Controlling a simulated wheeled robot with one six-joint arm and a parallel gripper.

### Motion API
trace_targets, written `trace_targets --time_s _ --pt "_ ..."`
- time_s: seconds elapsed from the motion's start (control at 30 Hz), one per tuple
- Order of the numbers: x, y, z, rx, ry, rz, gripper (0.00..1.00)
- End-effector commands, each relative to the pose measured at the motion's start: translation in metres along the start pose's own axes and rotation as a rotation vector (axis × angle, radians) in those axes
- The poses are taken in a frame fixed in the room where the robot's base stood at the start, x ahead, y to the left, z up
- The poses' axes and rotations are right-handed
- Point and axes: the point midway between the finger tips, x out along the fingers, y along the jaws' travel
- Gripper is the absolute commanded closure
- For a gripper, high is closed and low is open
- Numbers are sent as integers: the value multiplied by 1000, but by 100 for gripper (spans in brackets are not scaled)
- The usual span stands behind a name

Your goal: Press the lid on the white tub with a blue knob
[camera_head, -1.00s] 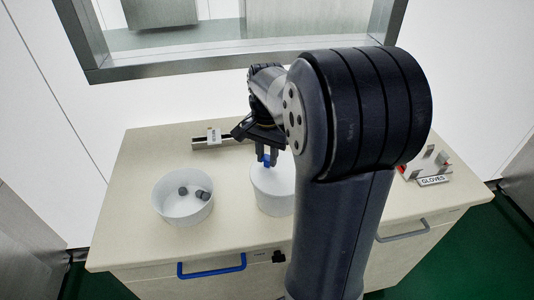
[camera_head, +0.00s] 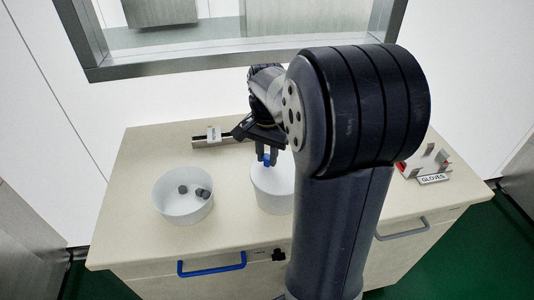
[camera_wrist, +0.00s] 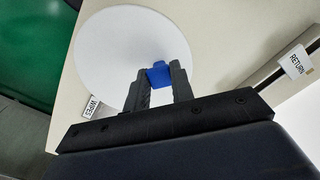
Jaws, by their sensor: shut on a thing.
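The white tub (camera_head: 274,200) stands near the middle of the table, partly hidden behind my arm in the head view. Its round white lid (camera_wrist: 112,48) fills the upper left of the wrist view and lies over the tub's top. I cannot tell whether it is seated all the way round. The blue knob (camera_wrist: 159,74) stands up from the lid, and it also shows in the head view (camera_head: 267,160). My gripper (camera_wrist: 160,80) is shut on the blue knob, with a dark finger on each side of it.
An open white tub (camera_head: 183,202) with several dark grey pieces in it stands to the left. A small holder labelled RETURN (camera_wrist: 296,62) lies behind. A rack labelled GLOVES (camera_head: 432,179) stands at the right. A blue drawer handle (camera_head: 212,269) is at the front.

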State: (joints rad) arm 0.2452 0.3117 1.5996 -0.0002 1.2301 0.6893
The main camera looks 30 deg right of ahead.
Motion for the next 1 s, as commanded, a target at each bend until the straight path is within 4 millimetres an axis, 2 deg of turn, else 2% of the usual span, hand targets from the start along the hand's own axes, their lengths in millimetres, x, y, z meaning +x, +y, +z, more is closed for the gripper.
trace_targets --time_s 0.03,0.07,0.37,0.67,0.77,1.0 --pt "0 0 0 0 0 0 99" --pt "0 0 0 0 0 0 76" --pt "0 0 0 0 0 0 52" --pt "-4 0 0 0 1 -1 52" --pt "-16 -1 -1 0 4 -3 52" --pt "-63 -1 -1 0 5 -4 52"
